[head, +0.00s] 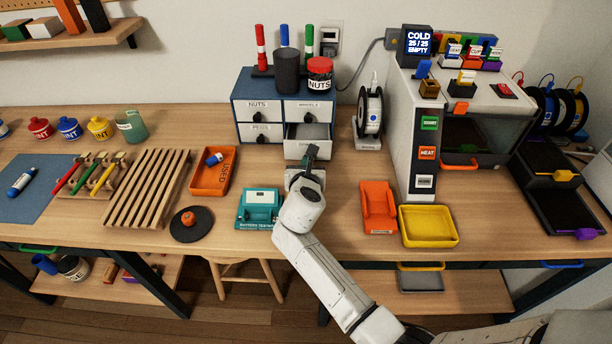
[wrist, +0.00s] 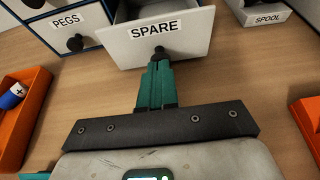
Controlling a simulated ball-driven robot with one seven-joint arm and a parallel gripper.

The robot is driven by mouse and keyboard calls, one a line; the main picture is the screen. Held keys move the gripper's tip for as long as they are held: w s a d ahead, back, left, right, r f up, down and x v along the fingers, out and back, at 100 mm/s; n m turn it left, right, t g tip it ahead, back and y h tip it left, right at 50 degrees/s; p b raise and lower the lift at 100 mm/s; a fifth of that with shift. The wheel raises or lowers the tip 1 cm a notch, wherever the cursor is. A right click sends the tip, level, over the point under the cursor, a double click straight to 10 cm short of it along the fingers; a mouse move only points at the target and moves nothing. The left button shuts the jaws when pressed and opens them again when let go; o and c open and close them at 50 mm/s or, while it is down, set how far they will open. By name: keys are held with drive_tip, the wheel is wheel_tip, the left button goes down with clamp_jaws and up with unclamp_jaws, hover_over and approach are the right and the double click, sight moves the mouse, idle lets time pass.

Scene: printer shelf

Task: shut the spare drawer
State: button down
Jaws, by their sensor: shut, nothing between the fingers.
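The spare drawer (head: 306,138) is the lower right drawer of a blue and white drawer cabinet (head: 242,114) at the back of the table, and it stands pulled out. In the wrist view its white front (wrist: 165,38) carries the label SPARE and a dark round knob (wrist: 160,51). My gripper (head: 311,152) is in front of the drawer, its teal fingers (wrist: 157,75) closed together with nothing held. The fingertips are right at the knob; I cannot tell whether they touch it. The arm hides part of the drawer front in the head view.
The PEGS drawer (wrist: 70,36) is beside it on the left, closed. A filament spool (head: 370,112) on a stand is close on the right. An orange tray (head: 231,173) and a teal battery tester (head: 258,209) stand left of my arm. An orange holder (head: 378,208) is on the right.

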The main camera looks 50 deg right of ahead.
sight(307, 147)
drive_tip(key=w+d, duration=0.4)
drive_tip(key=d, duration=0.1)
drive_tip(key=shift+w+d, duration=0.2)
drive_tip(key=shift+d, duration=0.15)
drive_tip(key=shift+w+d, duration=0.15)
drive_tip(key=shift+d, duration=0.05)
drive_tip(key=shift+r, duration=0.1)
drive_tip(key=shift+r, duration=0.1)
